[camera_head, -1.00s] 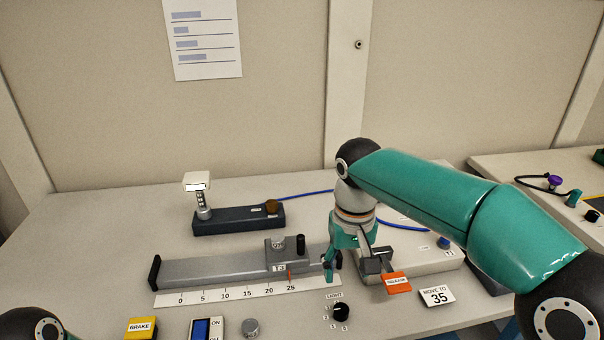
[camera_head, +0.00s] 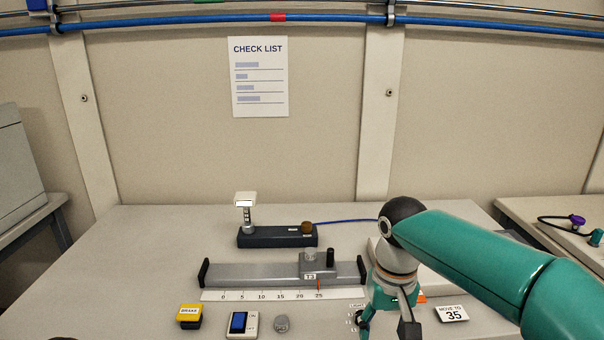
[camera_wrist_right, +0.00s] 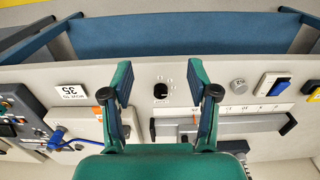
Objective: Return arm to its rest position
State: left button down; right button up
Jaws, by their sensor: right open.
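My right arm reaches in from the right in the head view. Its gripper (camera_head: 387,320) hangs fingers-down at the front right of the rail (camera_head: 250,274), beside the "MOVE TO 35" card (camera_head: 452,313). In the wrist view the two fingers (camera_wrist_right: 160,82) are spread with nothing between their pads. The black light knob (camera_wrist_right: 160,91) shows on the bench beyond the gap; in the head view a finger partly covers it. My left gripper is out of view.
The carriage T3 (camera_head: 318,266) stands near 25 on the scale. A yellow brake button (camera_head: 190,314), a blue switch (camera_head: 239,323) and a grey knob (camera_head: 282,324) line the front. A dark block (camera_head: 275,237) stands behind the rail. The bench's left part is clear.

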jog(key=s+d+f+m+g+p, duration=0.15)
jog(key=s+f, duration=0.25)
jog(key=f, duration=0.4)
jog(key=s+d+f+g+p, duration=0.3)
jog(key=s+f, duration=0.1)
jog(key=f, duration=0.3)
jog(key=s+a+f+t+y+p, duration=0.1)
jog(key=s+a+f+t+y, duration=0.1)
jog(key=s+f, duration=0.4)
jog(key=s+a+f+m+t+y+p, duration=0.1)
jog(key=s+a+f+t+y, duration=0.1)
jog(key=s+f, duration=0.4)
jog(key=shift+s+a+f+t+p, duration=0.25)
jog(key=shift+a+f+t+p, duration=0.15)
jog(key=shift+a+f, duration=1.25)
jog(key=shift+d+f, duration=0.3)
jog(key=shift+d, duration=0.05)
